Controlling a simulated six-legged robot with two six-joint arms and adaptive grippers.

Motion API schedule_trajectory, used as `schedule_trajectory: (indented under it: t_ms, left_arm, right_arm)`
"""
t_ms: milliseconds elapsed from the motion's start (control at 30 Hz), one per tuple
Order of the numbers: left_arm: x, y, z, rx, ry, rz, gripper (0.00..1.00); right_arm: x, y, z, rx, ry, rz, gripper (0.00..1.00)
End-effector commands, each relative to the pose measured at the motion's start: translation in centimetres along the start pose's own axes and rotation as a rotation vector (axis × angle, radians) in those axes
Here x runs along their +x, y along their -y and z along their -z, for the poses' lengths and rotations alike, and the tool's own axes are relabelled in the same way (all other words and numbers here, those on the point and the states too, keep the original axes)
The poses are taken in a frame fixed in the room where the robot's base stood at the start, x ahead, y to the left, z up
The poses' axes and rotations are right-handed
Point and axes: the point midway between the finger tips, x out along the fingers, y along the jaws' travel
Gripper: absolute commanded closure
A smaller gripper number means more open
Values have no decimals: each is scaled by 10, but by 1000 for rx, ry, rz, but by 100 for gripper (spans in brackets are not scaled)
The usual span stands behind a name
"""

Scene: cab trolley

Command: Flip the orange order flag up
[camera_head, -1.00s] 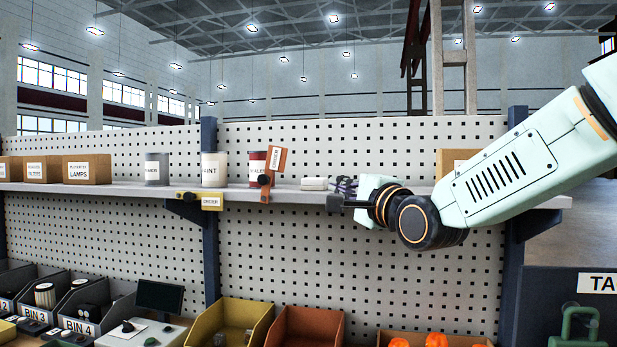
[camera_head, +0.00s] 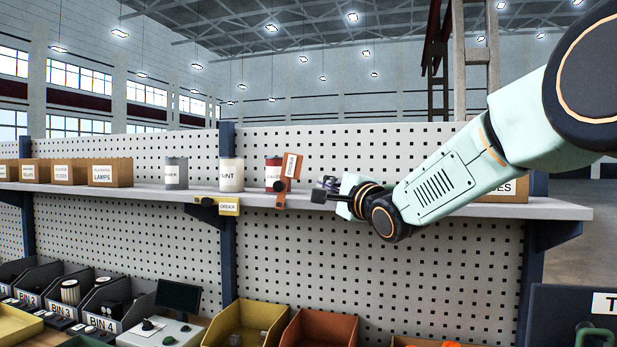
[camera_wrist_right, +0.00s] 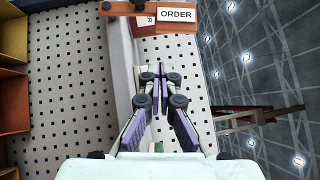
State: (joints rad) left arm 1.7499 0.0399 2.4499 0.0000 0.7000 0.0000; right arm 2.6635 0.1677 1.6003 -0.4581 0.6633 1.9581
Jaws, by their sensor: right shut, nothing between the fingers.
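The orange order flag (camera_head: 293,165) stands at the shelf's front edge, in front of a red-and-white can. It points up from its pivot and leans to the right. In the right wrist view its white ORDER label (camera_wrist_right: 176,14) shows at the top, beyond the fingertips. My right gripper (camera_head: 322,189) is just right of the flag at about shelf height, with a small gap between them. In the wrist view its fingers (camera_wrist_right: 160,80) are shut with nothing held. My left gripper is not in view.
The shelf (camera_head: 400,204) carries a paint can (camera_head: 231,175), a grey can (camera_head: 176,173) and several cardboard boxes (camera_head: 110,172). A yellow label (camera_head: 229,206) hangs on its edge. Bins (camera_head: 240,325) stand below. Pegboard (camera_head: 370,150) backs the shelf.

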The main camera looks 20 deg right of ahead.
Motion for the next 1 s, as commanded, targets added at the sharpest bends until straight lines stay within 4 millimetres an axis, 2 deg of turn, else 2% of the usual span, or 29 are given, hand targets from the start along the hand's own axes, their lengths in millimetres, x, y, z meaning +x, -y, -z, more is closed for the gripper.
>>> schedule_trajectory:
  t_ms: [100,333,833,1000]
  left_arm:
    - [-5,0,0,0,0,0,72]
    - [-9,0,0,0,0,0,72]
    - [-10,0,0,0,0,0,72]
    - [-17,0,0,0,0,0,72]
  right_arm:
    - [17,0,-4,-3,2,-2,100]
    - [35,1,-21,-2,0,-1,100]
    - [39,0,-26,0,-1,-1,100]
    - [40,2,-26,-9,-1,-11,100]
